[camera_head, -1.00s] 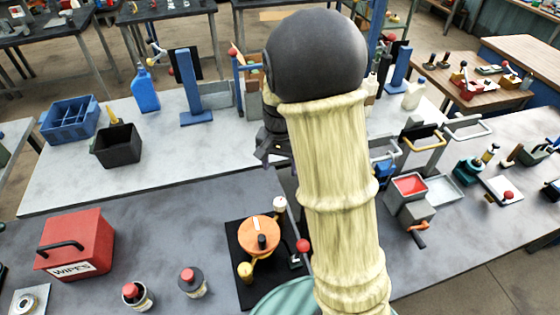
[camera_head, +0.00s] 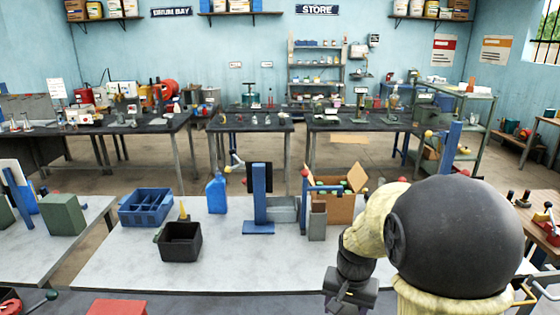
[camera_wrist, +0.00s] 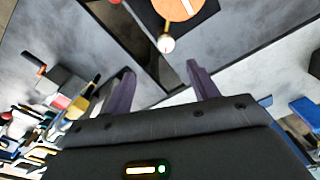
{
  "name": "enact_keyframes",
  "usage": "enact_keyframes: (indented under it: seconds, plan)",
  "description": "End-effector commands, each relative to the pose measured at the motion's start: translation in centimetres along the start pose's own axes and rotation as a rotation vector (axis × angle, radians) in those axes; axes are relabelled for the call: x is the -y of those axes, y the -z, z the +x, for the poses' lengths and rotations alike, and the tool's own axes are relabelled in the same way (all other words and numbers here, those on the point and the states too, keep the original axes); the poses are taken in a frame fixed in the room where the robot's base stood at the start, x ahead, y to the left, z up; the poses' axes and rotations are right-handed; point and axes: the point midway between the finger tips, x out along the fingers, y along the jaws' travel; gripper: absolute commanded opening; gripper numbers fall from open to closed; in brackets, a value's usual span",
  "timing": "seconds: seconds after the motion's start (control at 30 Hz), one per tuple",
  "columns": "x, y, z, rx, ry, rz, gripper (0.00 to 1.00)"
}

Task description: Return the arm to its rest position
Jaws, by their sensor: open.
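My gripper (camera_wrist: 160,82) is open and empty in the wrist view, its two dark fingers spread apart with grey table surface and floor beyond them. In the head view, my arm stands at the lower right, with its dark wrist and gripper (camera_head: 350,290) hanging low beside the big black joint. The fingertips there are too small or cut off to make out clearly. An orange round disc (camera_wrist: 175,8) on a black base shows at the top of the wrist view, apart from the fingers.
A light grey table (camera_head: 130,262) holds a blue divided crate (camera_head: 146,208), a black bin (camera_head: 180,242), a blue bottle (camera_head: 216,194), a blue stand (camera_head: 259,205) and a cardboard box (camera_head: 343,208). Dark workbenches (camera_head: 250,122) stand behind. A red box (camera_head: 117,307) shows at the bottom edge.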

Motion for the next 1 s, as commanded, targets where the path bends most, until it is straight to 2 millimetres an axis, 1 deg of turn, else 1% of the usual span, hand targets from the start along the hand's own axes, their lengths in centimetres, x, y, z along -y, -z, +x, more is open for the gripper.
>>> enact_keyframes:
  seconds: [0.03, 0.2, 0.3, 0.33, 0.47, 1.0]
  plan:
    - [-0.6, -1.5, 0.0, -0.021, 0.011, -0.05, 0.59]
    - [-2.2, -6.2, 0.3, -0.106, 0.027, -0.261, 0.59]
    - [-2.8, -8.1, 0.5, -0.143, 0.027, -0.349, 0.59]
    - [-3.0, -8.4, 0.5, -0.151, 0.026, -0.366, 0.59]
    - [-3.3, -9.0, 0.6, -0.165, 0.024, -0.399, 0.59]
    - [-3.2, -8.9, 0.6, -0.163, 0.024, -0.396, 0.59]
